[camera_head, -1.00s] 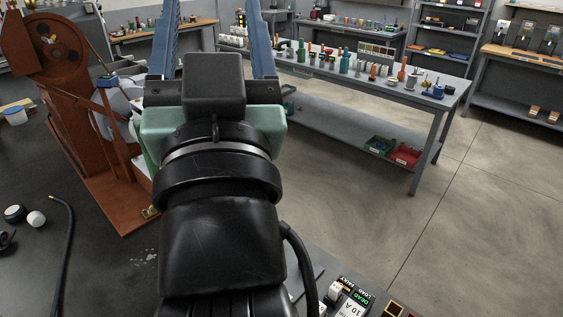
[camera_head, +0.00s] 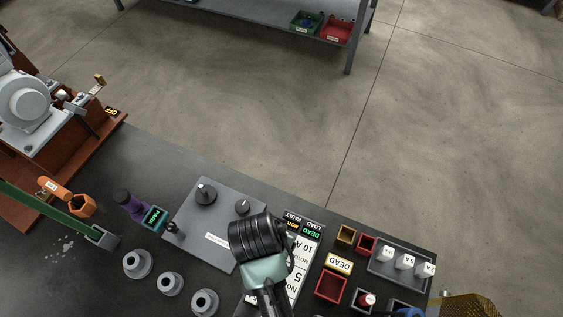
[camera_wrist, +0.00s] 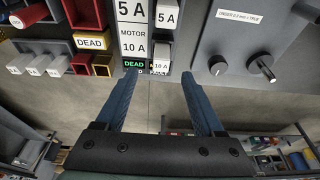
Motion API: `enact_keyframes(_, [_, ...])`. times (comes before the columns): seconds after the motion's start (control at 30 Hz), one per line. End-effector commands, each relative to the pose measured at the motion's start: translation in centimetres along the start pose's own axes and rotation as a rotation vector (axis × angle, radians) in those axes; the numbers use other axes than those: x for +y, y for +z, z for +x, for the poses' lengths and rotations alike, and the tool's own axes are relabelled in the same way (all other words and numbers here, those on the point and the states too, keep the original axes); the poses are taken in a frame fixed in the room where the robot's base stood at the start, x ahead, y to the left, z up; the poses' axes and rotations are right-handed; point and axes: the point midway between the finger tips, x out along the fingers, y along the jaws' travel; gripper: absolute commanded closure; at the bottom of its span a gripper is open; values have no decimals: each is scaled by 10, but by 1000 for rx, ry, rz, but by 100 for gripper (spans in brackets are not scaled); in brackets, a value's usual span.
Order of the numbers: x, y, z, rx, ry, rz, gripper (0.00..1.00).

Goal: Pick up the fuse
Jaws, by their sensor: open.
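A white fuse block marked 10 A (camera_wrist: 161,66) sits on the labelled fuse panel (camera_wrist: 132,34) in the wrist view. It lies between the fingertips of my gripper (camera_wrist: 159,78) as seen there, apparently beyond them; I see no contact. Another white block marked 5 A (camera_wrist: 167,14) is on the same panel. My gripper is open and empty. In the head view my wrist hides the fingers and part of the panel (camera_head: 302,258). Loose white fuses marked 5 A (camera_head: 404,261) stand in a grey tray (camera_head: 381,269) to the right.
A grey plate with black knobs (camera_head: 212,225) lies left of the panel. Red bins (camera_head: 331,287), a yellow bin (camera_head: 346,235) and a DEAD sign (camera_head: 338,263) stand to its right. Grey ringed cylinders (camera_head: 137,263) and a green-armed tool (camera_head: 102,237) are at the left.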

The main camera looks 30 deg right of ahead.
Motion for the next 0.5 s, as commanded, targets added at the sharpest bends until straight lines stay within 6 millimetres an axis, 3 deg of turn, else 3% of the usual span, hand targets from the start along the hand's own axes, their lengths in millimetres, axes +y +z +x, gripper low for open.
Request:
enact_keyframes(0.1, [-1,0,18,0,-1,0,30])
enact_keyframes(0.33, [-1,-1,33,1,-2,-1,30])
enact_keyframes(0.5, [-1,-2,58,0,-2,-1,30])
